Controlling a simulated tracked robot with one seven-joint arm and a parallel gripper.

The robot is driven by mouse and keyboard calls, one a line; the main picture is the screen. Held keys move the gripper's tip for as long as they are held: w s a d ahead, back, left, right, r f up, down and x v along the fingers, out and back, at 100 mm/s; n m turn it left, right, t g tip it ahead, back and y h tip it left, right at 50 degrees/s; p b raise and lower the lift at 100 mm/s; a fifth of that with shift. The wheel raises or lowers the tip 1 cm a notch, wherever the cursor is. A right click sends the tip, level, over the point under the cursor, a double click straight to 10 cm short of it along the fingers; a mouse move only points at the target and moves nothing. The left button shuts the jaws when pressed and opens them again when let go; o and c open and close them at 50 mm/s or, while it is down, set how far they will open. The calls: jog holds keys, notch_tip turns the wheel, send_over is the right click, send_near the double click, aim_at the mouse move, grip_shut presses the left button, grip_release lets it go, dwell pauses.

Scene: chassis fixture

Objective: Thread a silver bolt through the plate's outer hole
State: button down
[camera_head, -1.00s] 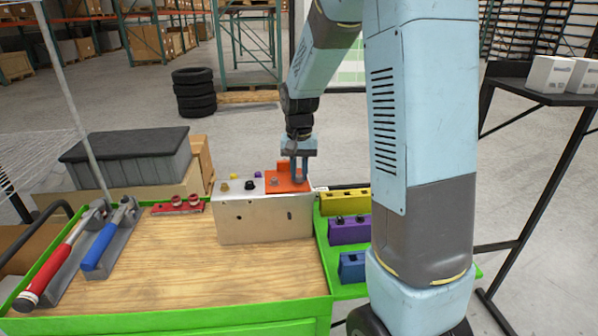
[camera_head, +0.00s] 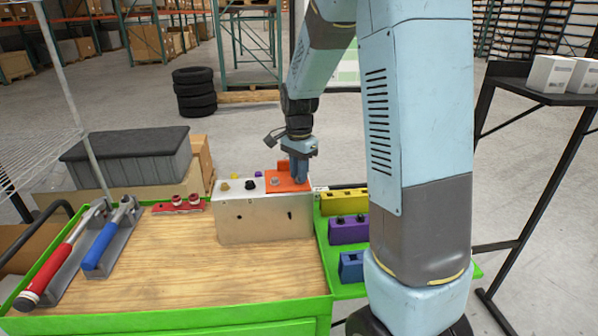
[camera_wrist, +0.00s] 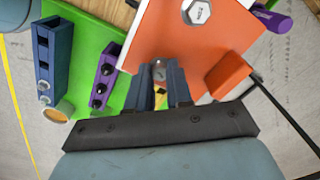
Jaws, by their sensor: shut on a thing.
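The orange plate (camera_head: 284,183) lies on top of the silver box (camera_head: 262,222), at its right end. In the wrist view the plate (camera_wrist: 165,35) fills the upper middle, with a silver hex bolt head (camera_wrist: 199,12) seated in it. My gripper (camera_head: 298,181) points down at the plate's right part. In the wrist view its fingers (camera_wrist: 160,82) are close together at the plate's near edge, shut on a small silver piece (camera_wrist: 158,68), seemingly a silver bolt. The fingers hide most of it and the outer hole, so I cannot tell whether it is in the hole.
A raised orange block (camera_wrist: 230,78) stands on the plate beside the fingers. Yellow (camera_head: 345,202), purple (camera_head: 349,231) and blue (camera_head: 351,267) bolt racks stand right of the box. Gold, black and purple bolts stand on the box's left part. The wooden top (camera_head: 180,265) is mostly clear in front.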

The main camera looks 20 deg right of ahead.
jog(key=m, duration=0.5)
jog(key=shift+w+m, duration=0.1)
jog(key=shift+m, duration=0.2)
jog(key=c, duration=0.9)
grip_release()
jog(key=shift+c, duration=0.2)
notch_tip(320, 180, up, 9)
